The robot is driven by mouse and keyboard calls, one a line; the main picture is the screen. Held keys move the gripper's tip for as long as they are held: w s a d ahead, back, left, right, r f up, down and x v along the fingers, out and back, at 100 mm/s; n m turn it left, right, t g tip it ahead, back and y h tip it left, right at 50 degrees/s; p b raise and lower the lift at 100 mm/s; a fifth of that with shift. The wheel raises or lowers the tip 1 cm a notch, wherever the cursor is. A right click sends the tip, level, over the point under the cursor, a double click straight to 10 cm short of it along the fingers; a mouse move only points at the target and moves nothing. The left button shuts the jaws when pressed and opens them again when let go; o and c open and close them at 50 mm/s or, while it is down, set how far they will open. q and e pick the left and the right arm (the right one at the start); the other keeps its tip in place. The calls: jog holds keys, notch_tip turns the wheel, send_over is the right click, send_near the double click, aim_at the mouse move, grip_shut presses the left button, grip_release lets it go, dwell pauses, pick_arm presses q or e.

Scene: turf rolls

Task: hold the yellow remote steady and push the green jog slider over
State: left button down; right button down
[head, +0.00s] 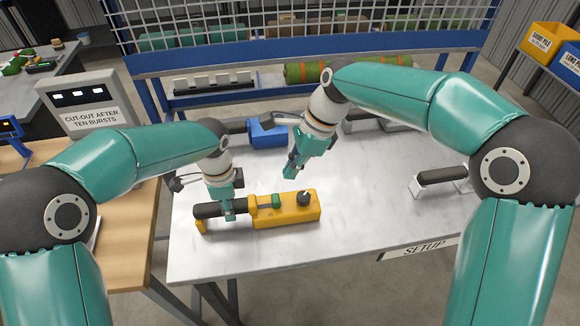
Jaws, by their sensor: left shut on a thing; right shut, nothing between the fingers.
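The yellow remote (290,209) lies on the pale table with a dark cylindrical grip on its left part and a dark knob on its right part. The green jog slider (277,201) sits on top of the remote, near its middle. My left gripper (229,214) points down at the remote's left part and is shut on the dark grip; its fingers hide part of it. My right gripper (290,172) is shut and empty. It hangs above and behind the remote, near the slider and knob, apart from them.
A blue device (268,133) stands behind the grippers. A dark roller on a stand (442,177) lies at the right. A grey box with a cut-out sign (92,104) stands at the left. The front right of the table (370,215) is clear, above the SETUP label.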

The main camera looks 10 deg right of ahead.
pick_arm(q)
jog(key=c, duration=0.7)
grip_release()
jog(key=shift+a+f, duration=0.15)
